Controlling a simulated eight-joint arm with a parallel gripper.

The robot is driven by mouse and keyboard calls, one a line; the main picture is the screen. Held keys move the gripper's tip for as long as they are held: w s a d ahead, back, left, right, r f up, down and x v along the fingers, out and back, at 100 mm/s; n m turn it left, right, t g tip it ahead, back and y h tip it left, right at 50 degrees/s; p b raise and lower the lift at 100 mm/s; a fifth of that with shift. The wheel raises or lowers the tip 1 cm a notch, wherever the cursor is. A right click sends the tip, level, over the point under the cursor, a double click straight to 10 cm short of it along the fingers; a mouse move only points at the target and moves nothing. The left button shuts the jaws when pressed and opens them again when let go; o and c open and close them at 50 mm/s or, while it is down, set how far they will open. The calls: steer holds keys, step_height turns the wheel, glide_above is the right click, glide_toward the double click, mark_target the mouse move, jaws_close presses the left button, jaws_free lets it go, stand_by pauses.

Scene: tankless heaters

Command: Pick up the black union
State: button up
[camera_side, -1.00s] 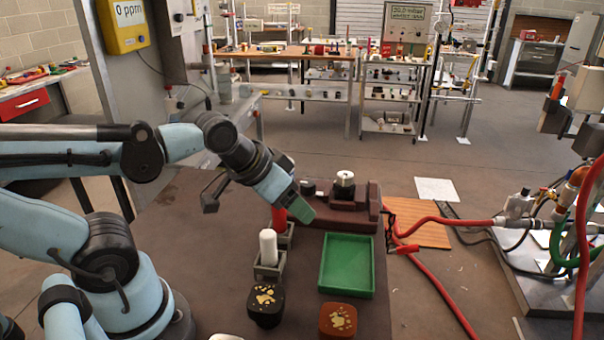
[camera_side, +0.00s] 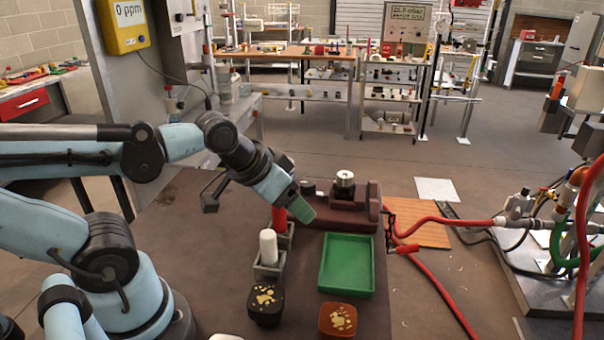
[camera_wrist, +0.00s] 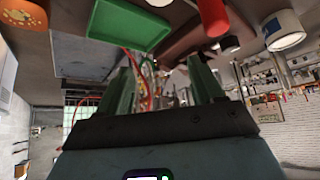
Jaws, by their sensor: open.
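My gripper (camera_side: 302,207) hangs over the dark work board, beside the red upright cylinder (camera_side: 279,217). In the wrist view its two green fingers (camera_wrist: 163,72) stand apart with nothing between them. A dark round fitting with a silver top (camera_side: 344,184) stands on a dark red block (camera_side: 352,215), right of and behind the gripper. It may be the black union, but I cannot tell for sure. A small dark grey cylinder (camera_side: 308,188) lies just left of it, close to my fingertips.
A green tray (camera_side: 347,293) lies in front of the block. A white cylinder (camera_side: 268,245) stands in a grey holder (camera_side: 270,268). A black gold-flecked pot (camera_side: 265,303) and a brown one (camera_side: 337,320) are at the front. Red hoses (camera_side: 440,290) run at right.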

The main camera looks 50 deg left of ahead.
steer(key=shift+o, duration=0.2)
steer(key=m+t+h, duration=0.2)
steer(key=t, duration=0.4)
glide_toward(350, 178)
steer(key=a, duration=0.1)
steer(key=x, duration=0.7)
steer(key=shift+s+a+f, duration=0.15)
steer(key=shift+a+f, duration=0.05)
steer(key=shift+f, duration=0.15)
steer(key=shift+a+x, duration=0.15)
steer(key=shift+x, duration=1.2)
steer(key=shift+a+x, duration=0.1)
steer(key=shift+x, duration=1.2)
jaws_close()
